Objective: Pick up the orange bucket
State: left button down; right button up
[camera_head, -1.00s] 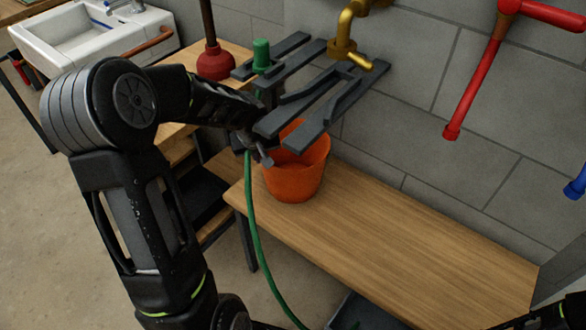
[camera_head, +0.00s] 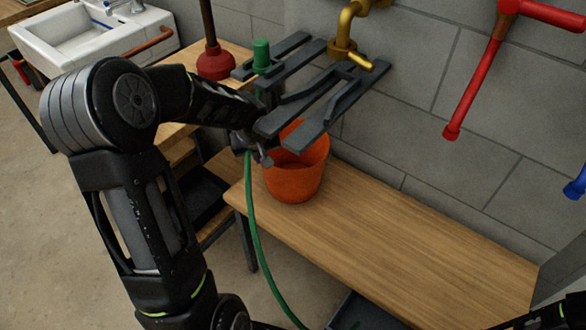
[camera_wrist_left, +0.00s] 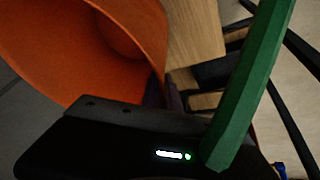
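The orange bucket (camera_head: 294,183) stands on the wooden bench, partly hidden by dark grey bars above it. In the left wrist view the bucket (camera_wrist_left: 75,45) fills the upper left, its open mouth showing. My left gripper (camera_head: 262,157) is at the bucket's left side, near its rim. In the wrist view the dark fingertips (camera_wrist_left: 165,95) are close together at the bucket's edge. I cannot tell whether they grip the wall or only sit beside it. My right gripper is not in view; only a bit of black arm shows at the lower right.
A green hose (camera_head: 252,225) hangs beside my left gripper and crosses the wrist view (camera_wrist_left: 250,85). Grey bars (camera_head: 310,108) and a brass tap (camera_head: 345,45) are above the bucket. The wooden bench (camera_head: 400,240) is clear to the right. A red plunger (camera_head: 215,62) stands behind.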

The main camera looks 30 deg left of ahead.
pick_arm(q)
jog(key=shift+s, duration=0.1)
notch_tip(320, 180, up, 7)
jog(key=shift+f+p, duration=0.1)
jog(key=shift+p, duration=0.55)
jog(key=s+a, duration=0.1)
jog(key=s, duration=1.8)
jog(key=shift+s+a, duration=0.35)
jog(key=shift+s, duration=0.05)
